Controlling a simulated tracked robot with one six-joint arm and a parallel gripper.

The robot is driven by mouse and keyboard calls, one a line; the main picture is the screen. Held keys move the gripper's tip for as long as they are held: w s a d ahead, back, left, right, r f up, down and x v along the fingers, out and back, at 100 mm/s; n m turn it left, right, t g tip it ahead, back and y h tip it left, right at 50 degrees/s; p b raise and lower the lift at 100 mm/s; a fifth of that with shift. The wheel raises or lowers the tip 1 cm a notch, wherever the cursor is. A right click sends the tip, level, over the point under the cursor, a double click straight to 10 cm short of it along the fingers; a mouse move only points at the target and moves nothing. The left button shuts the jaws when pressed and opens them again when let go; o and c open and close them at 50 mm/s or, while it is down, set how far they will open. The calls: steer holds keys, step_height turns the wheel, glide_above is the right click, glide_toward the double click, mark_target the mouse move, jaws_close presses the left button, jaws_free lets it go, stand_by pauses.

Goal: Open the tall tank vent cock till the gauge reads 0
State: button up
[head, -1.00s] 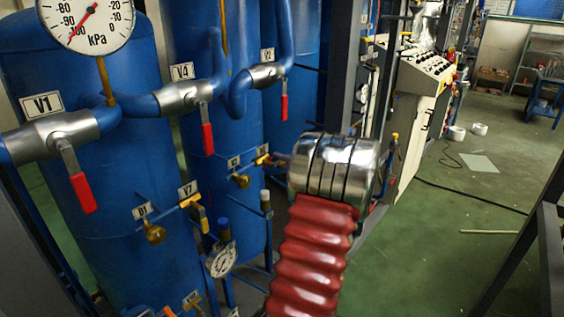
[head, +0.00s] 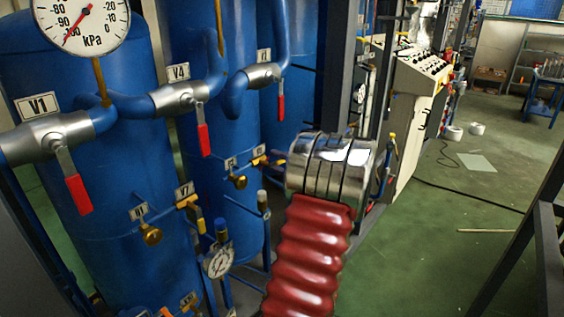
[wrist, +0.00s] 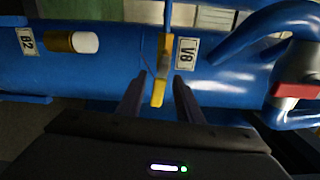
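A yellow-handled cock (wrist: 159,86) beside the V6 label (wrist: 186,53) lies between the fingers of my gripper (wrist: 159,88) in the wrist view. The fingers are apart, one on each side of the handle, with gaps showing. In the head view a yellow cock (head: 261,160) sits on the middle blue tank (head: 187,70), just left of my chrome wrist, which hides the fingers. The large kPa gauge (head: 84,22) is at upper left, its red needle pointing lower left near -100. I cannot tell from the labels which tank is the tall one.
A brass fitting with a white end (wrist: 72,42) sits by the B2 label (wrist: 27,41). A small gauge (head: 219,260) stands low. Green floor (head: 440,240) is open to the right.

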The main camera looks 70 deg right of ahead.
steer(key=shift+s, duration=0.1)
steer(key=v, duration=1.3)
steer(key=shift+s, duration=0.35)
steer(key=shift+a, duration=0.1)
steer(key=x, duration=1.3)
steer(key=shift+w, duration=0.25)
steer(key=shift+a, duration=0.1)
